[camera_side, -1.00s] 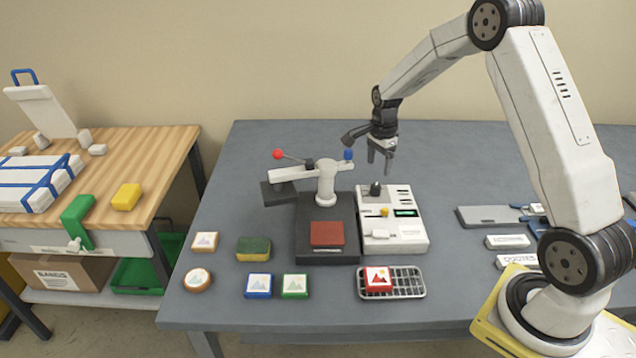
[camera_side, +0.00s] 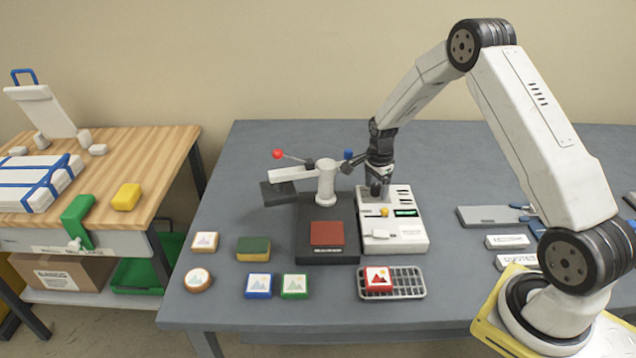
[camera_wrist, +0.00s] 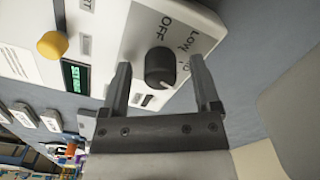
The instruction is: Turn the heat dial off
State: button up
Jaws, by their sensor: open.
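The heat dial (camera_wrist: 160,67) is a dark round knob with a pale pointer line on a white control box (camera_side: 393,229). In the wrist view, the labels OFF, LOW and another partly hidden one stand around it. The pointer is turned away from OFF, toward the lower right of the picture. My gripper (camera_wrist: 160,85) is open, with one finger on each side of the dial; I cannot tell whether either finger touches it. In the side view my gripper (camera_side: 379,184) is low over the back of the control box, with the dial mostly hidden behind the fingers.
A wire rack (camera_side: 407,285) holding a red picture block (camera_side: 378,278) lies in front.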

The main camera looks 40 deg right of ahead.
jog(key=shift+c, duration=0.2)
grip_shut()
jog(key=shift+n, duration=0.5)
jog(key=n, duration=1.1)
jog(key=shift+n, duration=0.3)
jog(key=n, duration=1.2)
jog(key=shift+n, duration=0.4)
